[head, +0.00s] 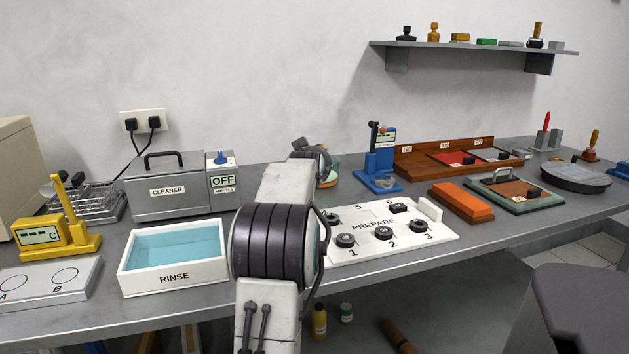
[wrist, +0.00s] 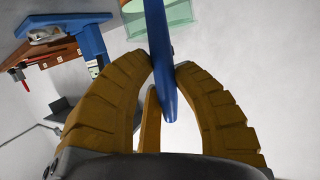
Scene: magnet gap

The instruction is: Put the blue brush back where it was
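The blue brush (wrist: 157,28) shows in the wrist view as a smooth blue handle with a tapered end. My gripper (wrist: 163,68) has its brown fingers closed around the handle from both sides. The handle runs up out of the picture, so its other end is hidden. A green-tinted clear container (wrist: 182,12) is at the top, behind the handle. In the head view, part of a greenish round container (head: 331,172) shows behind my arm.
A blue stand (head: 380,165) is right of the greenish container and shows in the wrist view (wrist: 82,42). A white PREPARE board (head: 430,234) with dark round pieces lies in front. A RINSE tray (head: 165,284) and CLEANER box (head: 165,192) are left of my arm.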

